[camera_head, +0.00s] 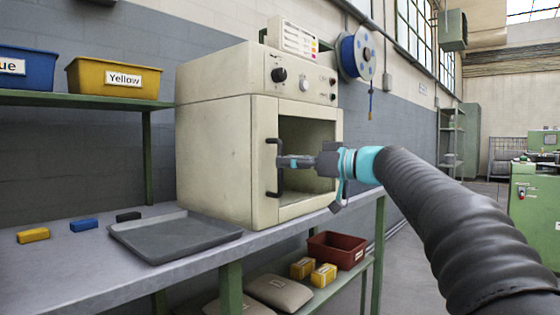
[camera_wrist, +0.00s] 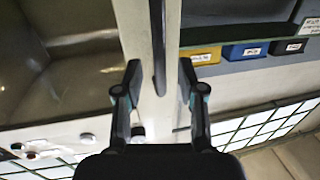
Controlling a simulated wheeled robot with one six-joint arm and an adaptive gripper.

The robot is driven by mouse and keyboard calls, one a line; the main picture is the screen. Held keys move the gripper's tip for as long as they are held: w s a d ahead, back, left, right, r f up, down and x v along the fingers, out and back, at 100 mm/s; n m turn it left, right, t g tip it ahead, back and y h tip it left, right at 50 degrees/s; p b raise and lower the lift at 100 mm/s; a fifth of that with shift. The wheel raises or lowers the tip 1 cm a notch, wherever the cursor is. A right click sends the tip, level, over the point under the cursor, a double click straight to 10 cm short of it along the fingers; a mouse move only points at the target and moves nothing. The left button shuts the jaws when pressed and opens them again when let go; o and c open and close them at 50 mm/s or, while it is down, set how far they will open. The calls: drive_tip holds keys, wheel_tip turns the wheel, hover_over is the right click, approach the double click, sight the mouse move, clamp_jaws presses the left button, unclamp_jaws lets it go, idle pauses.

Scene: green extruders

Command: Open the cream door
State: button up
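The cream door (camera_head: 265,210) is on the front of the cream cabinet (camera_head: 215,160) and looks flush with it in the head view. A dark interior shows through its window-like middle; I cannot tell if there is glass. A dark upright handle (camera_head: 270,180) is on the door's left side. It shows as a dark bar in the wrist view (camera_wrist: 158,45). My gripper (camera_head: 287,161) is at the handle's mid-height. In the wrist view my gripper's fingers (camera_wrist: 158,78) are apart, one on each side of the bar, with gaps. Contact is not visible.
The cabinet stands on a grey bench (camera_head: 85,265). A grey tray (camera_head: 175,236) and small coloured blocks lie left of it. Yellow (camera_head: 113,80) and blue (camera_head: 28,70) bins sit on a shelf above. A red bin (camera_head: 336,250) is below. The aisle at right looks open.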

sight(280, 190)
drive_tip(key=shift+x, duration=1.5)
clamp_jaws()
